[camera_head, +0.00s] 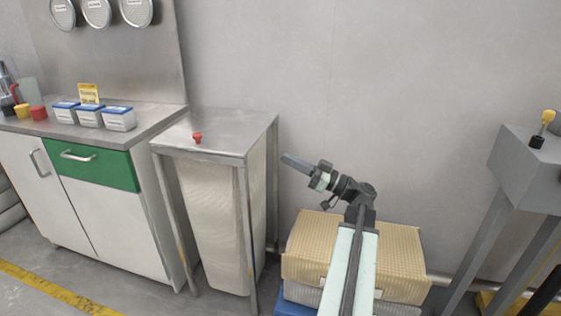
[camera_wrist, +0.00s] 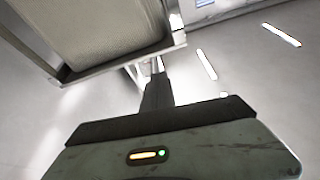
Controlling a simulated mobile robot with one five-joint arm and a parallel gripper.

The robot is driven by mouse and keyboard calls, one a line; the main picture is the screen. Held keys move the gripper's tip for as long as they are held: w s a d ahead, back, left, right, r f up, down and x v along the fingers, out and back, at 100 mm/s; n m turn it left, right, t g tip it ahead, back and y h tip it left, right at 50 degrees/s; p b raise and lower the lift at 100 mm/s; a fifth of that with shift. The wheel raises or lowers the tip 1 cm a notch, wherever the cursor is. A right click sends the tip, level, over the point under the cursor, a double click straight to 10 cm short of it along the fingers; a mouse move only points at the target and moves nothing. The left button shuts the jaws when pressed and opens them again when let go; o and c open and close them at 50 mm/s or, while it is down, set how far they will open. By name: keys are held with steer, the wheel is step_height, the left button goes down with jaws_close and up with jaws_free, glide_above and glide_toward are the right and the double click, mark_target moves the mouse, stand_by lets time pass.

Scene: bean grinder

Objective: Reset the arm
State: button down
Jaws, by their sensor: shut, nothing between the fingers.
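My gripper (camera_head: 288,159) is shut and empty. In the head view it points left and slightly up, just right of the metal stand, in front of the grey wall. My arm reaches up from the bottom of the picture, above the stacked boxes. In the wrist view the closed fingers (camera_wrist: 157,85) point up the picture, with the woven bag and a stand frame behind them at the upper left. I cannot tell the exact gap between gripper and stand.
The metal stand (camera_head: 225,128) holds a pale woven bag (camera_head: 212,225) and has a red knob (camera_head: 197,138) on top. A cabinet (camera_head: 95,205) with a green drawer stands left. Stacked boxes (camera_head: 400,250) lie below my arm. A grey machine (camera_head: 530,170) stands right.

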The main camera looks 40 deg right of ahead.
steer(key=shift+w+a, duration=0.1)
steer(key=w+a+f+m+g, duration=0.1)
steer(key=w+a+f+g, duration=0.4)
steer(key=a, duration=0.4)
steer(key=w+a+f+g, duration=0.2)
steer(key=a+f+g, duration=0.1)
steer(key=a+f, duration=0.45)
steer(key=w+a+f+m+g, duration=0.1)
steer(key=w+a+f+g, duration=0.4)
steer(key=a, duration=0.4)
steer(key=s+a+f+m+g+h, duration=0.1)
steer(key=s+a+f+g+h, duration=0.2)
steer(key=a+f+h, duration=0.35)
steer(key=s+a+f+m+g+h, duration=0.1)
steer(key=s+a+f+g+h, duration=0.25)
steer(key=a+f, duration=0.45)
step_height(320, 180, up, 36)
steer(key=p, duration=3.6)
steer(key=shift+w+a, duration=0.35)
steer(key=shift+a, duration=0.05)
steer(key=shift+r, duration=0.1)
